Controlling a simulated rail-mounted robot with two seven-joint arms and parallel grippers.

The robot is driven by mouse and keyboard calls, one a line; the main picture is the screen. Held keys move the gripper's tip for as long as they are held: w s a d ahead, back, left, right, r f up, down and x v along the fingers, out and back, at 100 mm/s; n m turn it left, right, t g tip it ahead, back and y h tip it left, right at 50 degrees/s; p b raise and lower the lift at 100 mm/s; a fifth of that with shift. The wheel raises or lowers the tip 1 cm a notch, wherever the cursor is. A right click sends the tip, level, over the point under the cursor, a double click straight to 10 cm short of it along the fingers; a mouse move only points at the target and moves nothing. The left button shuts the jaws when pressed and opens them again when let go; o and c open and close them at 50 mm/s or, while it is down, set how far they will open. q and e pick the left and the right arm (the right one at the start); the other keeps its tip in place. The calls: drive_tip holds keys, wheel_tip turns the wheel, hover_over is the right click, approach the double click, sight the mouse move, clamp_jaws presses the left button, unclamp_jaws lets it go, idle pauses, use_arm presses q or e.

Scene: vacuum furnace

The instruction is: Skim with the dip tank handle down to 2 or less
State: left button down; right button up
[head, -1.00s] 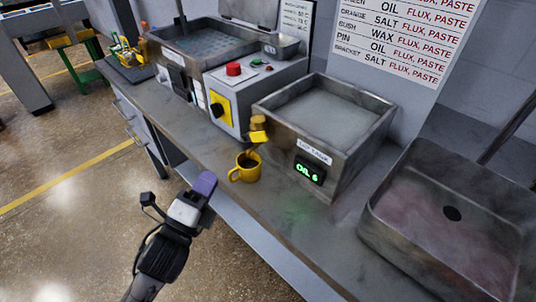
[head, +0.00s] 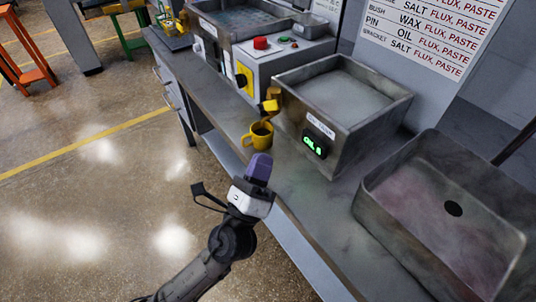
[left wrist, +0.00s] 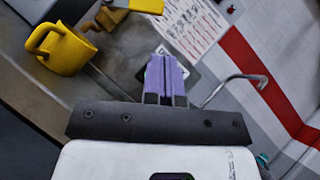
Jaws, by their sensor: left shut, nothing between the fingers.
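The dip tank (head: 325,115) is an open metal box on the bench with a grey surface inside. Its green display (head: 314,145) starts with OIL, but the digit is too blurred to read now. The yellow dip tank handle (head: 270,106) sticks out from the tank's left side, and its yellow end (left wrist: 146,5) shows at the top of the left wrist view. A yellow mug (head: 258,136) stands below the handle; it also shows in the left wrist view (left wrist: 66,52). My left gripper (head: 259,167), with purple fingers, is shut and empty, apart from mug and handle. My right gripper is not in view.
A stained sink (head: 440,215) lies to the right. A wall sign (head: 425,30) is behind. The bench front between mug and sink is clear.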

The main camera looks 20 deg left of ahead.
sight(267, 106)
use_arm(q)
drive_tip(key=x, duration=0.8)
drive_tip(key=shift+w, duration=0.2)
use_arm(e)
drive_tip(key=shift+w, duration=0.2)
use_arm(q)
drive_tip(key=shift+a+r, duration=0.1)
drive_tip(key=shift+r, duration=0.05)
